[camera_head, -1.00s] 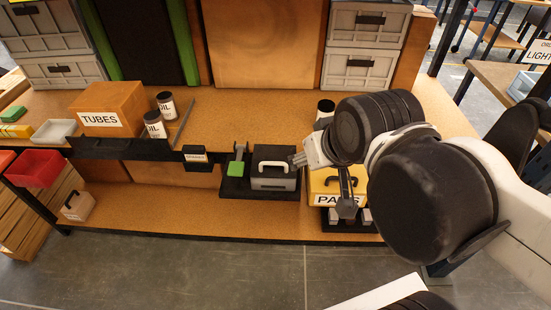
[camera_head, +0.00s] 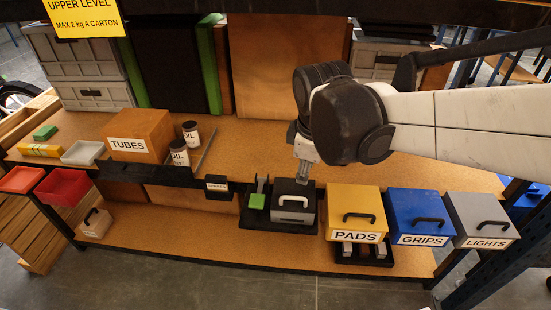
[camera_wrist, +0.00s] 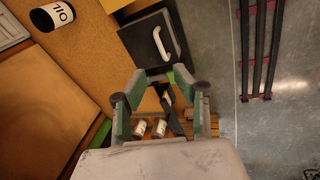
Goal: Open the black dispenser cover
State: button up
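The black dispenser cover (camera_head: 290,187) tops a box with a grey front and a white handle (camera_head: 293,201), on a dark tray at the front of the bench. It looks closed. In the wrist view the black cover (camera_wrist: 140,47) and white handle (camera_wrist: 164,44) lie beyond my fingertips. My gripper (camera_head: 304,178) is above the cover's back right part in the head view, pointing down. In the wrist view my gripper (camera_wrist: 161,76) has its fingers spread with nothing held between them. Whether a fingertip touches the cover is unclear.
A green-topped block (camera_head: 257,201) stands just left of the dispenser. The yellow PADS box (camera_head: 353,200), blue GRIPS box (camera_head: 415,207) and grey LIGHTS box (camera_head: 478,212) stand to the right. The TUBES box (camera_head: 139,130) and two oil containers (camera_head: 180,153) are left.

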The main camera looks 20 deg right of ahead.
jog(key=w+n, duration=0.2)
jog(key=g+b, duration=0.1)
jog(key=b, duration=0.1)
send_near(297, 198)
jog(key=shift+n, duration=0.3)
jog(key=f, duration=0.2)
jog(key=w+f, duration=0.1)
jog(key=f, duration=0.5)
jog(key=shift+w+d+f, duration=0.1)
jog(key=shift+w+d, duration=0.15)
jog(key=shift+w, duration=0.05)
grip_shut()
